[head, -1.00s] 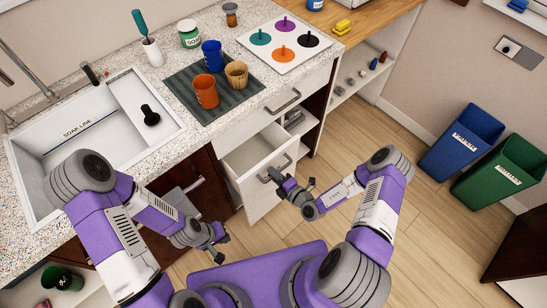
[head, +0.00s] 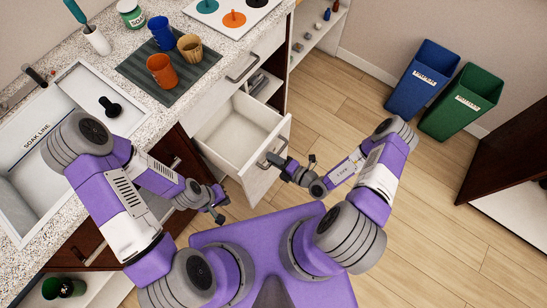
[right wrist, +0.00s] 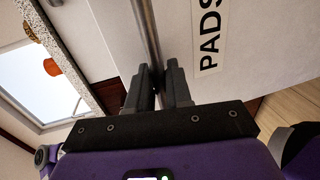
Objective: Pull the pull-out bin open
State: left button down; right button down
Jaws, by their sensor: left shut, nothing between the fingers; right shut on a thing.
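The white pull-out bin (head: 235,140) stands well out from the counter cabinet in the head view, and its empty inside shows. Its front carries a metal bar handle (right wrist: 147,35) and a label reading "PADS" (right wrist: 208,35), cut off in the right wrist view. My right gripper (head: 277,163) is shut on this handle; in the right wrist view its dark fingers (right wrist: 159,84) sit on either side of the bar. My left gripper (head: 218,207) is shut and empty, to the left of the bin, in front of the dark cabinet.
A shut white drawer (head: 242,68) with its own handle is above the bin. Orange, blue and tan cups stand on a dark mat (head: 186,88) on the counter. Blue (head: 422,82) and green (head: 462,105) waste bins stand at the right. The wooden floor between is clear.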

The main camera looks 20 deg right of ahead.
jog(key=c, duration=1.2)
grip_release()
jog(key=p+v, duration=0.1)
jog(key=v, duration=0.6)
jog(key=shift+s+d, duration=0.2)
jog(key=shift+s, duration=0.05)
